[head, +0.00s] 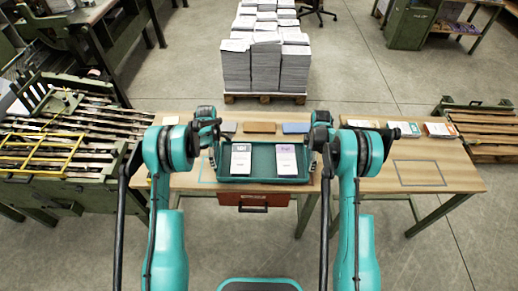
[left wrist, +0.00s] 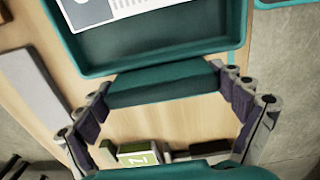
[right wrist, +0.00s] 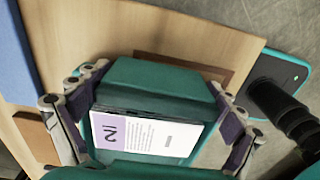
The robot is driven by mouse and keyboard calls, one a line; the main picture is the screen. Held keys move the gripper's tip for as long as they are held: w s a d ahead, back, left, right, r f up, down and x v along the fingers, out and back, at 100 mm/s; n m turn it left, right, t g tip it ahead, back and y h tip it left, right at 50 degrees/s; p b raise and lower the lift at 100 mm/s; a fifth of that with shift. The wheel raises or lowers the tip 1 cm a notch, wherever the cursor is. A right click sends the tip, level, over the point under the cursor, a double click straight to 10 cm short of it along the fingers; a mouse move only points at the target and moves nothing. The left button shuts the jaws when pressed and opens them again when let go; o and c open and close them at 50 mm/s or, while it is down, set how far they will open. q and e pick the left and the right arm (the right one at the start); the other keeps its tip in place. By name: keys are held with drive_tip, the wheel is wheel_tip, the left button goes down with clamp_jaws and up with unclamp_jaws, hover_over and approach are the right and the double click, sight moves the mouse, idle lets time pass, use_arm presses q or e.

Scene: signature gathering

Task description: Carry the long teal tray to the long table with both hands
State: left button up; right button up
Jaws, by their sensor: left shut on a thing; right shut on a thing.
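The long teal tray (head: 264,179) is at the near side of the wooden table, with two booklets lying in it, a white one (head: 241,160) and a purple-marked one (head: 287,160). My left gripper (head: 213,138) is at the tray's left end and my right gripper (head: 318,140) at its right end. Both are shut on the tray. In the left wrist view, the fingers (left wrist: 168,112) flank a teal end piece of the tray (left wrist: 165,84). In the right wrist view, the fingers (right wrist: 155,112) flank teal tray parts (right wrist: 155,76). I cannot tell whether the tray touches the table.
The wooden table (head: 450,178) carries brown (head: 260,127) and blue (head: 296,127) blocks behind the tray, booklet stacks (head: 404,129) and a grey outline (head: 425,173) at right. Tall paper stacks (head: 265,68) stand behind. A green machine (head: 60,145) adjoins the left. A red drawer (head: 253,198) is below.

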use_arm(q)
drive_tip(key=shift+f, duration=0.4)
use_arm(e)
drive_tip(key=shift+f, duration=0.4)
use_arm(q)
drive_tip(key=o, duration=1.5)
drive_tip(key=shift+c, duration=0.2)
use_arm(e)
drive_tip(key=o, duration=1.5)
drive_tip(key=shift+c, duration=0.2)
drive_tip(key=shift+r, duration=0.1)
use_arm(q)
drive_tip(key=shift+r, duration=0.1)
wheel_tip(320, 180, up, 12)
drive_tip(key=shift+f, duration=0.2)
drive_tip(key=shift+r, duration=0.15)
use_arm(e)
drive_tip(key=shift+r, duration=0.2)
wheel_tip(320, 180, up, 12)
drive_tip(key=shift+f, duration=0.2)
